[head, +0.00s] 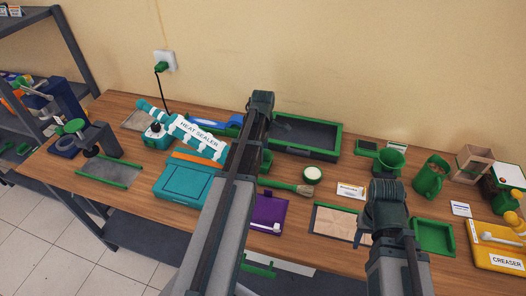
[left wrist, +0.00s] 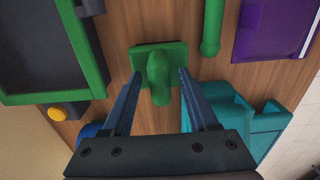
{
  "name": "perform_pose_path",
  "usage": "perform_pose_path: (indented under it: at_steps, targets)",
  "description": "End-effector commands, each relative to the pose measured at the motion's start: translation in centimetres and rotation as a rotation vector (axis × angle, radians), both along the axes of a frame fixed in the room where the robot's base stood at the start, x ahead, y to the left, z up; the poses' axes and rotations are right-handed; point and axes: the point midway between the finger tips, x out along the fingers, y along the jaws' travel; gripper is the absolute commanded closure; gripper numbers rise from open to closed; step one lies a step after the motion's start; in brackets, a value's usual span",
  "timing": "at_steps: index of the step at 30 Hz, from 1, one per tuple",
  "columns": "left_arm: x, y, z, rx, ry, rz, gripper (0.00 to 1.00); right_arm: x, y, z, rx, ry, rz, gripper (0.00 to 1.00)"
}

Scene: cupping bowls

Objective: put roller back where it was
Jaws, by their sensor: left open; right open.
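No object can be clearly told as the roller. A green piece with a rounded upright part on a square base (left wrist: 158,75) stands between my left fingertips in the left wrist view. In the head view (head: 266,160) it is partly hidden by my left arm. My left gripper (left wrist: 158,74) is open around its upright part; I cannot tell whether the fingers touch it.
A dark tray with green rim (head: 306,152) stands at the back. The teal heat sealer (head: 192,132) and a teal case (head: 186,182) are at left. A green-handled brush (head: 282,185), a wooden mat (head: 332,229), a green tray (head: 433,252) and a yellow creaser board (head: 492,262) crowd the table.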

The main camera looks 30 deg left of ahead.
Motion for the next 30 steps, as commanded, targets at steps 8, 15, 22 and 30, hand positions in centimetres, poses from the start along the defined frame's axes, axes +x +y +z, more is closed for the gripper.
perform_pose_path:
  at_steps: [8,15,22,30]
  targets:
    - [0.0,0.0,0.3,0.0,-0.001,0.0,0.41,0.0,0.0,0.3,0.0,0.0,0.0,0.5]
    - [0.1,0.0,2.2,0.0,-0.001,0.0,0.41,0.0,0.0,2.2,0.0,0.0,0.001,0.5]
    - [0.1,0.0,5.4,0.0,-0.001,0.0,0.41,0.0,0.0,5.4,0.0,0.0,0.002,0.5]
    - [0.1,0.0,9.6,0.0,-0.001,0.0,0.41,0.0,0.0,9.6,0.001,0.0,-0.002,0.5]
